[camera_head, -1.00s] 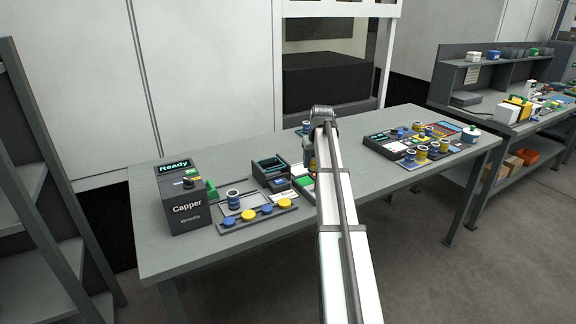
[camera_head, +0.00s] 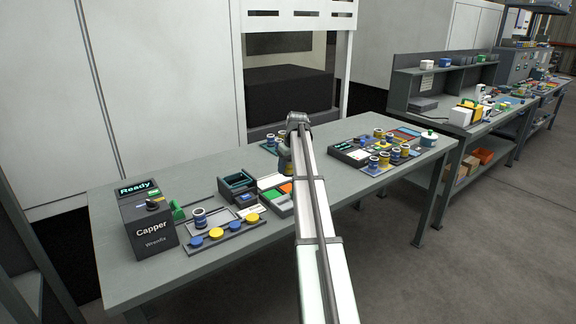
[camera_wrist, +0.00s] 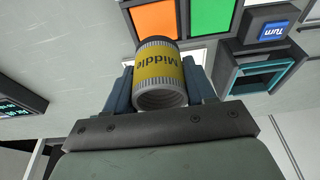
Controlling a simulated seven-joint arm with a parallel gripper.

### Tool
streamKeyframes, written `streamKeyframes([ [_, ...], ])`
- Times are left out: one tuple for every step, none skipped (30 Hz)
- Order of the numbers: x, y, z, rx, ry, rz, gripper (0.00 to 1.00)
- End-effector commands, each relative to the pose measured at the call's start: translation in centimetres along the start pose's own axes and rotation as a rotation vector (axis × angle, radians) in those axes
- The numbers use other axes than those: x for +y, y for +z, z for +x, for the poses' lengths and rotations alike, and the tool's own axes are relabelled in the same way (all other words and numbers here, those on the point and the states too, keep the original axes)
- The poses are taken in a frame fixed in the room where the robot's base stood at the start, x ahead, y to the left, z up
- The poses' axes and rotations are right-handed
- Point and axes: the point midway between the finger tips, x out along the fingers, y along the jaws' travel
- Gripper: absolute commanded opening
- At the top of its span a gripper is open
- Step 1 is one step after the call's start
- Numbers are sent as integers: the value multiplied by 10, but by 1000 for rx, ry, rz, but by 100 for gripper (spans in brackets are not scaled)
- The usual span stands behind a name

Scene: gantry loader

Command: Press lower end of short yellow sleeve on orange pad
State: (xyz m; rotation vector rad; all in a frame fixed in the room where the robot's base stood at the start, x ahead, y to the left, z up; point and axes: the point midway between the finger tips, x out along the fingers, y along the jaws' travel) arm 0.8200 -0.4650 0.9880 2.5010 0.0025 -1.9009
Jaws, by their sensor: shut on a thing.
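The short yellow sleeve (camera_wrist: 160,75) is labelled "Middle" and has grey ribbed ends. In the wrist view its open end faces the camera, and its dark-rimmed far end points toward the pads. My gripper (camera_wrist: 162,88) is shut on it, with a blue-grey finger on each side. The orange pad (camera_wrist: 155,20) lies just beyond the far end, beside the green pad (camera_wrist: 212,16). I cannot tell any gap between sleeve and pad. In the head view, my arm mostly hides the gripper (camera_head: 286,158).
The Capper box (camera_head: 150,225) stands at the table's left, near a row of blue and yellow caps (camera_head: 216,233). A dark open box (camera_head: 237,185) is beside the pads. A tray of jars (camera_head: 393,153) is on the right. Grey table (camera_head: 170,170) is clear behind the Capper.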

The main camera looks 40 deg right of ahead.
Motion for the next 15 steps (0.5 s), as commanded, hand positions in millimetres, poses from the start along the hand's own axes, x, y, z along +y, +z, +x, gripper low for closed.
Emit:
streamKeyframes([
  [0, 1, 3, 0, 0, 0, 13],
  [0, 2, 4, 0, 0, 0, 13],
  [0, 2, 7, 0, 0, 0, 13],
  [0, 3, 9, 0, 0, 0, 13],
  [0, 3, 10, 0, 0, 1, 13],
  [0, 4, 13, 0, 0, 1, 13],
  [0, 4, 15, 1, 1, 1, 13],
  [0, 5, 17, 1, 1, 1, 13],
  [0, 6, 20, 1, 1, 1, 13],
  [0, 7, 23, 1, 1, 1, 13],
  [0, 7, 25, 0, 1, 1, 13],
  [0, 8, 29, 0, 0, 1, 13],
  [0, 9, 31, 0, 0, 1, 13],
  [0, 10, 34, 0, 0, 1, 13],
  [0, 10, 36, 0, 0, 1, 13],
])
